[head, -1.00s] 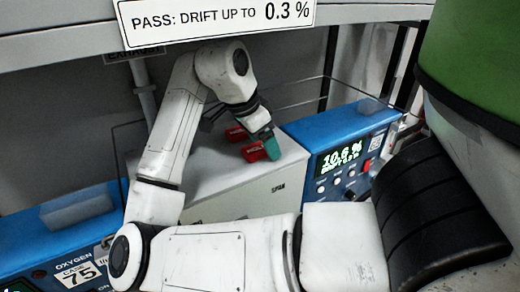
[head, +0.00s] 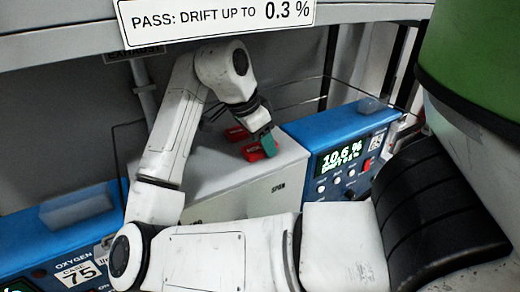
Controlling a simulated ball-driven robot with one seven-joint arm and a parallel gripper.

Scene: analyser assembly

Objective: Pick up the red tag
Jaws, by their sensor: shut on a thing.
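Two red tags show on top of the white cabinet in the head view. The nearer red tag (head: 252,153) is right at the teal fingertips of my gripper (head: 267,147), which is shut on it. The near finger hides part of this tag. I cannot tell whether it is clear of the cabinet top. The other red tag (head: 236,134) lies just behind and to the left, partly behind my gripper and wrist.
The white cabinet (head: 285,170) stands between a blue analyser with a lit display (head: 338,157) on the right and a blue oxygen unit (head: 40,235) on the left. A shelf edge with a white "PASS: DRIFT UP TO 0.3 %" sign (head: 215,22) crosses above my arm. Thin wire rails run behind.

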